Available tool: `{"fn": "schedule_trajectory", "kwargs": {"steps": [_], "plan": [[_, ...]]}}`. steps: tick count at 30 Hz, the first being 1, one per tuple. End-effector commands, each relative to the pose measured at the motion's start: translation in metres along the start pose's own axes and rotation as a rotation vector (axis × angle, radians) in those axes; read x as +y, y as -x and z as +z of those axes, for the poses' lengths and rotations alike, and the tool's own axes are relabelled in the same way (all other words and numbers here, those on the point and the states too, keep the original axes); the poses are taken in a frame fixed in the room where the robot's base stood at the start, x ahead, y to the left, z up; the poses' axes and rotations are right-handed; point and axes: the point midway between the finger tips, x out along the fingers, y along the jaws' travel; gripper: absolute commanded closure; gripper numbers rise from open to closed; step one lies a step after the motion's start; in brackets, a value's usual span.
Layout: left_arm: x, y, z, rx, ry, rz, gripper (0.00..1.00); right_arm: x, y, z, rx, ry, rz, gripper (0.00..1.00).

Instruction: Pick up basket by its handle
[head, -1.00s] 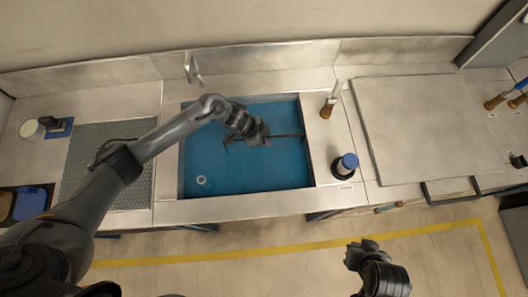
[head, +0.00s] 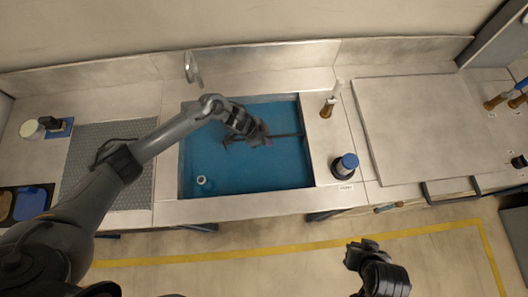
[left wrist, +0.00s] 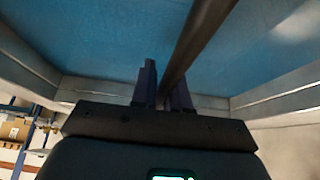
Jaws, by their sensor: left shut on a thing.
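My left gripper (head: 262,136) is over the blue-floored basin. In the left wrist view its two fingers (left wrist: 162,88) are shut on a dark rod-like handle (left wrist: 197,40), which runs away up the picture from between them. A short dark piece (head: 229,139) shows left of the gripper. The basket's body cannot be made out. My right gripper (head: 356,254) hangs low in front of the bench, apart from everything; its jaws are unclear.
The basin (head: 307,165) has raised metal walls, with a faucet (head: 192,68) behind it. A small white round thing (head: 203,181) is at its front left. A dark blue-topped container (head: 345,166) and a brown-and-white tool (head: 330,104) stand right of it. A large flat panel (head: 415,125) lies farther right.

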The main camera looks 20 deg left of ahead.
Motion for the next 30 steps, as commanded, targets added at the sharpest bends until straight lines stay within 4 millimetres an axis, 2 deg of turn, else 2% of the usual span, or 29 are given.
{"fn": "schedule_trajectory", "kwargs": {"steps": [11,17,23,30], "plan": [[-0.001,0.002,-0.003,0.003,-0.001,-0.002,1.0,0.0,0.001,0.0,0.0,0.001,0.001,1.0],[-0.001,0.01,-0.008,0.005,-0.002,-0.003,1.0,0.001,0.002,0.0,-0.001,0.005,0.004,1.0],[-0.002,0.029,-0.018,0.005,-0.002,-0.004,1.0,0.003,0.006,-0.001,-0.002,0.009,0.007,1.0],[-0.002,0.064,-0.039,0.006,-0.004,-0.004,1.0,0.003,0.012,-0.003,-0.002,0.009,0.007,1.0]]}}
